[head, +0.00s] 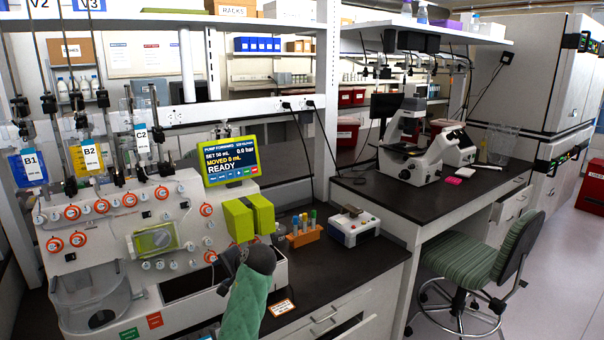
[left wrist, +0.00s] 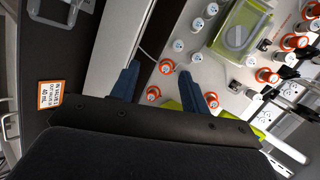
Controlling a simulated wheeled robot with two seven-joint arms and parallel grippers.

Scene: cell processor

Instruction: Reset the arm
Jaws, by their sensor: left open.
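My left gripper (head: 236,266) is at the end of the arm with the green sleeve, low in the middle of the head view, in front of the lower right part of the white cell processor (head: 75,262). Its fingers are hard to make out there. In the left wrist view the two dark blue fingers (left wrist: 160,72) stand apart with nothing held between them. Behind them is the processor's white panel with orange-ringed knobs (left wrist: 166,67). My right gripper is in neither view.
The screen (head: 232,160) reads READY. Lime green blocks (head: 250,217) are just above my gripper. An orange tube rack (head: 304,236) and a small white device (head: 353,225) stand on the dark bench. A microscope (head: 415,150) and a green chair (head: 480,265) are at the right.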

